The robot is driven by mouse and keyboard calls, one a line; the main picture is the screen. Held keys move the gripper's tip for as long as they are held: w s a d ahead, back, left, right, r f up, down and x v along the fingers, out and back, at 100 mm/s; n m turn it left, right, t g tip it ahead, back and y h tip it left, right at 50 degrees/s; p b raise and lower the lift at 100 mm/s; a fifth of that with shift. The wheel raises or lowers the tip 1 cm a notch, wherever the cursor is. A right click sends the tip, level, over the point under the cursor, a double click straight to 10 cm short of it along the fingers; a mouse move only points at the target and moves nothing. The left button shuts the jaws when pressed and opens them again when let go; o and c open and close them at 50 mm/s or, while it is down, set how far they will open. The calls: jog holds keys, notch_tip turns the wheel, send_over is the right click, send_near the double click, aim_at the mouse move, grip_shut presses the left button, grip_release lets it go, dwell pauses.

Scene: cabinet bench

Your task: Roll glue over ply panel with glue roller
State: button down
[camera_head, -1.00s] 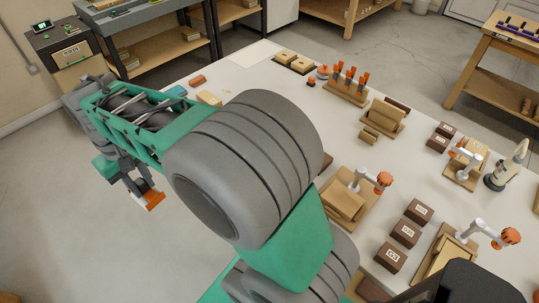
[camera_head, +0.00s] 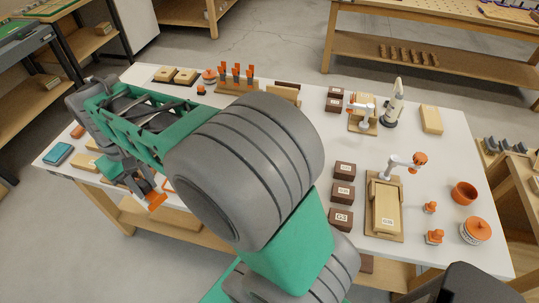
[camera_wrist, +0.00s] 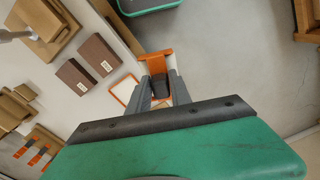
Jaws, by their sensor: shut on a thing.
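My gripper (camera_head: 150,195) is at the left in the head view, near the bench's front edge. It is shut on an orange and dark grey tool, which I take for the glue roller (camera_wrist: 155,62); its far part shows beyond the fingers (camera_wrist: 161,92) in the wrist view. Whether it has a roller sleeve cannot be told. A pale wood panel with a label (camera_head: 386,208) lies flat in a wooden jig at right, likely a ply panel. It is well apart from my gripper. A second jig with a panel (camera_head: 361,123) stands farther back.
Dark brown labelled blocks (camera_head: 343,194) stand left of the near jig. White clamps with orange ends (camera_head: 403,163) stand over the jigs. An orange pot (camera_head: 464,193) and a lidded jar (camera_head: 476,231) are at right. An orange outline (camera_wrist: 124,89) lies near the bench edge.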

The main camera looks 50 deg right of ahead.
jog(key=s+d+f+n+p, duration=0.1)
jog(key=s+d+f, duration=0.1)
jog(key=d, duration=0.7)
jog(key=s+d+f+n, duration=0.1)
jog(key=s+d+f, duration=0.15)
jog(key=d, duration=0.75)
jog(key=s+d+f+n+p, duration=0.1)
jog(key=s+d+f+n, duration=0.15)
jog(key=s+d, duration=1)
jog(key=shift+w+f+b, duration=0.15)
jog(key=shift+f+b, duration=0.9)
jog(key=shift+f, duration=0.55)
jog(key=shift+w+f+b, duration=0.15)
jog(key=shift+f+b, duration=0.85)
jog(key=shift+f, duration=0.6)
jog(key=shift+s+d, duration=0.1)
jog(key=shift+s, duration=0.1)
jog(key=shift+f+b, duration=0.35)
jog(key=shift+f, duration=0.3)
